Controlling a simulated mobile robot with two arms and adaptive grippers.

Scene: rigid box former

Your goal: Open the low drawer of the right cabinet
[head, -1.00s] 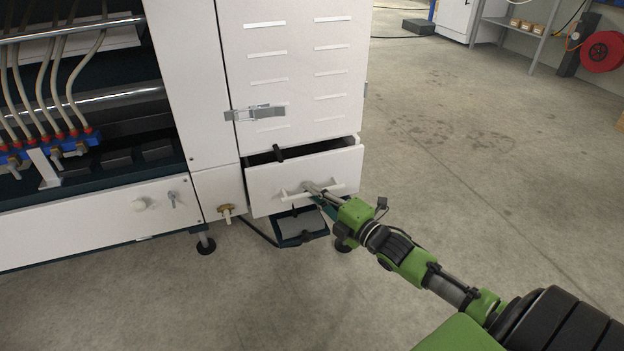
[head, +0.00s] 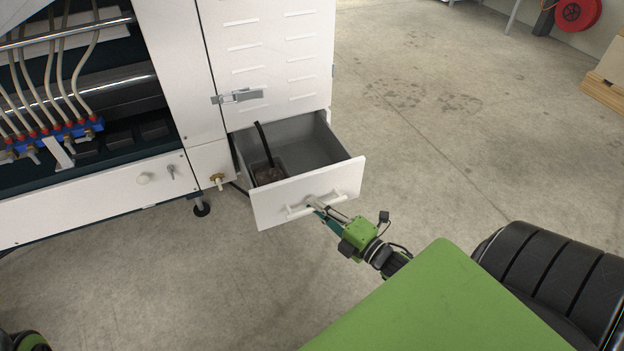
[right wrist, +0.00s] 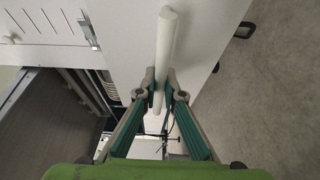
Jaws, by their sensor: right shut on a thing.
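The low drawer (head: 312,192) of the white right cabinet (head: 268,50) stands well out from the cabinet, and its grey inside shows. A dark hose runs down into a brownish item (head: 269,175) inside it. The drawer's white bar handle (head: 298,211) is on its front. My right gripper (head: 316,205) is shut on this handle. In the right wrist view the fingers (right wrist: 159,88) close around the white bar (right wrist: 166,45). At the lower left corner of the head view a green and black part shows, but my left gripper's fingers do not.
A metal latch (head: 237,96) is on the cabinet above the drawer. The machine (head: 80,200) with hoses and blue fittings (head: 50,138) stands to the left. A wooden item (head: 606,85) and a red reel (head: 577,12) are at the far right. The concrete floor (head: 440,150) right of the drawer is clear.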

